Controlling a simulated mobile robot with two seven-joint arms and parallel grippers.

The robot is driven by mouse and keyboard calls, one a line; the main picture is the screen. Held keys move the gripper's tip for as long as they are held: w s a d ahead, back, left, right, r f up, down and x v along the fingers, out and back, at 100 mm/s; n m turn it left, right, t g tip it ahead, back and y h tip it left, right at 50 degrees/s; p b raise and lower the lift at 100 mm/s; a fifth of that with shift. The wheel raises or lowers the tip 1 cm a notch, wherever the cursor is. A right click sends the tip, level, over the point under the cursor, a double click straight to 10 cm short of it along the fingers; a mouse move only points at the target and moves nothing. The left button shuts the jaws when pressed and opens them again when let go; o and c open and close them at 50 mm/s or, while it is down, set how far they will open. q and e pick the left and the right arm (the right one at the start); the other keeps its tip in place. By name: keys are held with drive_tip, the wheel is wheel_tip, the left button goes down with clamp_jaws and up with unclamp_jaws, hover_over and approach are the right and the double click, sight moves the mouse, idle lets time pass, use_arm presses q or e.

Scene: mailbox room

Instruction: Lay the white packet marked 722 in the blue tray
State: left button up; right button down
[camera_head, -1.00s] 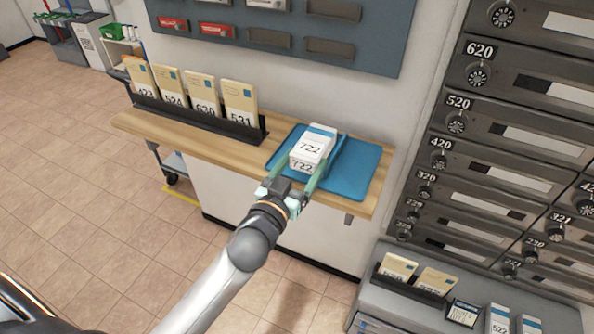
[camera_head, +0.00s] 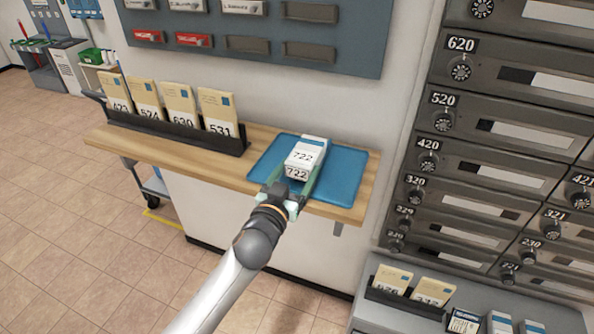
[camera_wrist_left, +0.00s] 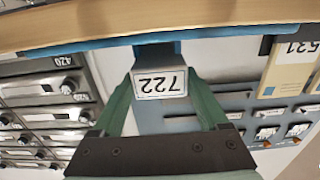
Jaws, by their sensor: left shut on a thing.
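The white packet marked 722 (camera_head: 306,155) has a blue band and lies flat within the outline of the blue tray (camera_head: 345,176). My left gripper (camera_head: 298,176) is shut on the packet, one green finger on each side, reaching in from the tray's front edge. In the left wrist view, which is upside down, the packet's 722 label (camera_wrist_left: 161,83) shows between the fingers (camera_wrist_left: 160,92), with the tray's blue edge (camera_wrist_left: 100,44) just beyond. The packet is at or very near the tray's surface; contact is not clear. My right gripper is not in view.
The tray is on a wooden wall shelf (camera_head: 215,165). A dark rack (camera_head: 185,130) with several numbered envelopes stands at its left. Numbered mailboxes (camera_head: 500,150) are at right, above a grey unit (camera_head: 400,312) holding more mail. A slotted grey board (camera_head: 260,45) hangs above.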

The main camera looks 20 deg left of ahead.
use_arm(q)
drive_tip(key=o, duration=1.2)
drive_tip(key=shift+o, duration=0.2)
drive_tip(key=shift+s+f, duration=0.1)
drive_tip(key=shift+s, duration=0.6)
drive_tip(key=shift+s+a+p, duration=0.1)
drive_tip(key=shift+s+p, duration=0.5)
drive_tip(key=shift+s, duration=1.65)
drive_tip(key=s, duration=0.6)
drive_tip(key=shift+a, duration=0.1)
